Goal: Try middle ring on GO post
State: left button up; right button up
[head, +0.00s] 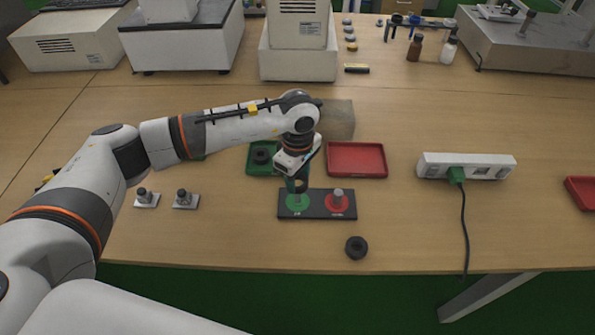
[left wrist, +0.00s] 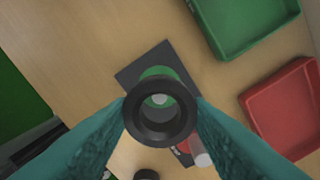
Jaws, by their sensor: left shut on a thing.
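My left gripper (head: 298,184) points down over the green GO end of the dark gauge board (head: 318,212). It is shut on a black ring (left wrist: 160,133), seen face-on between the teal fingers in the left wrist view. Through the ring's hole I see the pale top of the GO post (left wrist: 160,99) and some green base. The ring looks above the post; whether it touches is unclear. The red NO GO post (head: 338,199) stands bare to the right. Another black ring (head: 356,247) lies on the table in front of the board. My right gripper is not in view.
Behind the board are a green tray (head: 256,170) with a black ring (head: 262,154) in it and a red tray (head: 357,175), empty. A white power strip (head: 466,165) with a cable is at right. Two small fixtures (head: 146,199) (head: 185,200) stand left.

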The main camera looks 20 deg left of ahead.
aim_at(298, 191)
pick_arm(q)
jog(key=shift+f, duration=0.6)
jog(key=shift+f+b, duration=2.35)
jog(key=shift+f, duration=0.05)
jog(key=shift+r, duration=0.15)
jog(key=shift+r+p, duration=1.6)
jog(key=shift+r, duration=1.65)
